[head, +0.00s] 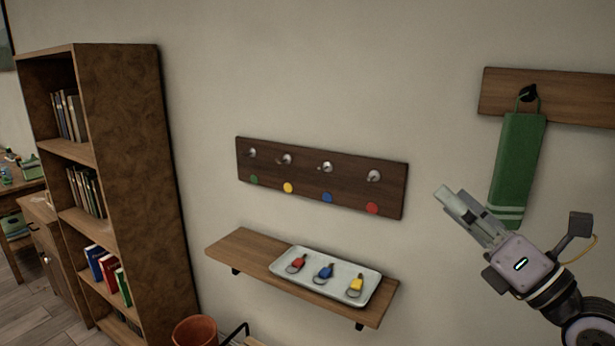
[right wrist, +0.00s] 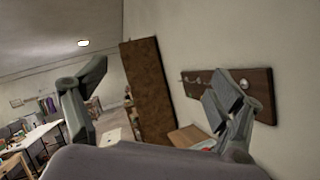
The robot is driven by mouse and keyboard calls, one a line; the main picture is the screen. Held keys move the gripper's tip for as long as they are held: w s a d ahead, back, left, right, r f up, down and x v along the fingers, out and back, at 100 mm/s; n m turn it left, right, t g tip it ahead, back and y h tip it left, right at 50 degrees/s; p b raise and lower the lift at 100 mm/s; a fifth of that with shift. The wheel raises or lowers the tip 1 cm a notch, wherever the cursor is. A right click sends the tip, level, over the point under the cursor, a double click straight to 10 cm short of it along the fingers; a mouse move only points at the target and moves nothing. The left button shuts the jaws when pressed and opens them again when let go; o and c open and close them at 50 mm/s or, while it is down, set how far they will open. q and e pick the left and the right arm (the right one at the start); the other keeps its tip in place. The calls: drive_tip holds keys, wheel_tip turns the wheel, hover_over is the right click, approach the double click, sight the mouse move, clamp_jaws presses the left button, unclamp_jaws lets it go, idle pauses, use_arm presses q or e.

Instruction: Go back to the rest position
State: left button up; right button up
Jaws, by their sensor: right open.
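My right gripper (head: 457,208) is raised at the right of the head view, in front of the wall and just left of a hanging green towel. It is open and empty. In the right wrist view its two fingers (right wrist: 155,105) stand wide apart with nothing between them. My left gripper is not in view.
A dark board (head: 320,200) with several hooks and coloured dots hangs on the wall. Below it, a shelf (head: 235,252) bears a white tray (head: 342,290) with red, blue and yellow key tags. A bookcase (head: 130,180) stands left; a green towel (head: 517,160) hangs right.

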drive_tip(key=s+d+f+m+t+h, duration=0.1)
drive_tip(key=d+f+m+t+h, duration=0.25)
drive_tip(key=m+h, duration=0.55)
drive_tip(key=s+d+f+m+t+h, duration=0.2)
drive_tip(key=d+f+m+t+h, duration=0.3)
drive_tip(key=m, duration=0.9)
drive_tip(key=s+d+f+m+g+h, duration=0.1)
drive_tip(key=d+f+m+g+h, duration=0.15)
drive_tip(key=f+m+g, duration=0.6)
drive_tip(key=s+d+f+m+g+h, duration=0.1)
drive_tip(key=s+f+m+g+h, duration=0.2)
drive_tip(key=f, duration=1)
drive_tip(key=s+a+f+m+g+y, duration=0.1)
drive_tip(key=s+a+f+g+y, duration=0.2)
drive_tip(key=s+a+f+g, duration=0.5)
drive_tip(key=s+a+f+g+y, duration=0.3)
drive_tip(key=s+a+f+g, duration=0.15)
drive_tip(key=s+f, duration=0.65)
wheel_tip(320, 180, down, 28)
drive_tip(key=s, duration=0.2)
drive_tip(key=s+d+f+g, duration=0.2)
drive_tip(key=s+f, duration=1.2)
drive_tip(key=s, duration=0.1)
drive_tip(key=shift+s+d, duration=0.3)
drive_tip(key=shift+d, duration=0.1)
